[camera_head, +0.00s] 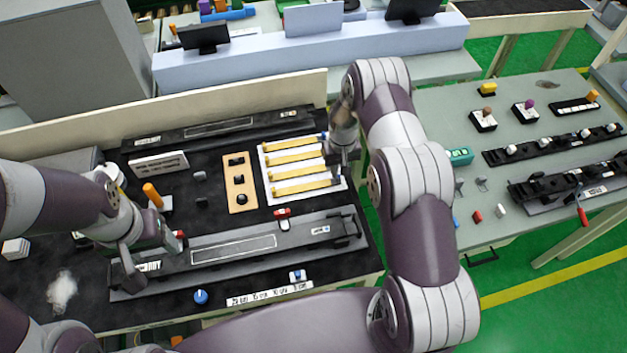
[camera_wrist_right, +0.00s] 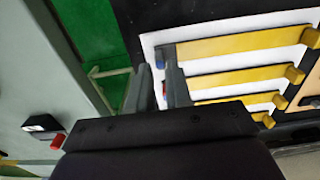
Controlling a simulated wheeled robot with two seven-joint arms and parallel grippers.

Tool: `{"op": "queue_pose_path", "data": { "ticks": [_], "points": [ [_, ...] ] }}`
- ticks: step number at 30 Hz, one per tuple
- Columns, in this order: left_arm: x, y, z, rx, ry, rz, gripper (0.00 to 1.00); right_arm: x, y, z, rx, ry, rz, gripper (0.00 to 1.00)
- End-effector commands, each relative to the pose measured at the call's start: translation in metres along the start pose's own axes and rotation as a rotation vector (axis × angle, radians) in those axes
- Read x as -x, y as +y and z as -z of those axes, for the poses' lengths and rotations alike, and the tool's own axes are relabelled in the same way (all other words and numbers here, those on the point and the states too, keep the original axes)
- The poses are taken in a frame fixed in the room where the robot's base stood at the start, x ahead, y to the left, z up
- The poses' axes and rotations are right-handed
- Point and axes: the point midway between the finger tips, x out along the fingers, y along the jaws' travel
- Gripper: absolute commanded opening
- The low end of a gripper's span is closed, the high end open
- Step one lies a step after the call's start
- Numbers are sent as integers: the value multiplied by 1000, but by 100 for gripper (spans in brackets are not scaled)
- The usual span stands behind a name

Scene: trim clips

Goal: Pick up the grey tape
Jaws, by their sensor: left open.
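I cannot single out the grey tape with certainty. A small grey piece (camera_head: 200,176) lies on the black mat in the head view, but its kind is too small to tell. My left gripper (camera_head: 150,257) is open over the left end of the near black-grey fixture (camera_head: 232,247), with nothing seen between its fingers. My right gripper (camera_head: 345,165) is at the right edge of the white tray (camera_head: 343,184) of yellow strips. The right wrist view shows its two fingers (camera_wrist_right: 161,82) apart, beside the strips' blue and red ends, with nothing clearly held.
A wooden plate with black knobs (camera_head: 239,190) stands left of the tray. A far fixture (camera_head: 215,128), an orange-handled item (camera_head: 152,194) and a blue knob (camera_head: 200,297) are on the mat. A second table (camera_head: 500,195) with fixtures stands right, across a gap of green floor.

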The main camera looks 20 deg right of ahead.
Motion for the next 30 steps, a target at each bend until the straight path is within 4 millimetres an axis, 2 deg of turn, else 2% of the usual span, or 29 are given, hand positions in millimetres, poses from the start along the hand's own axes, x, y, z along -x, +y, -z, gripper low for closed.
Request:
{"op": "queue_pose_path", "data": {
  "ticks": [1, 3, 7, 11, 13, 14, 26, 30],
  "points": [
    [11, 0, 1, 0, 0, 0, 65, -2, 0, 0, 0, -2, 0, 19],
    [13, 0, 2, 0, 0, 0, 65, -15, 0, 1, 0, 0, 0, 19],
    [13, 0, 2, 0, 0, 0, 65, -24, 0, 1, 0, 2, 1, 19],
    [12, 0, 1, 0, 0, 0, 65, -25, 0, 1, 0, 2, 1, 19],
    [12, 0, 1, 0, 0, 0, 65, -25, 0, 1, 0, 2, 1, 3],
    [12, 0, 1, 0, 0, 0, 65, -25, 0, 1, 0, 2, 1, 0],
    [11, 0, 1, 0, 0, 0, 65, -24, 0, 2, 0, 2, 1, 0],
    [4, 0, 0, 0, 0, 0, 65, -15, 0, 3, 0, 5, 0, 0]
  ]
}}
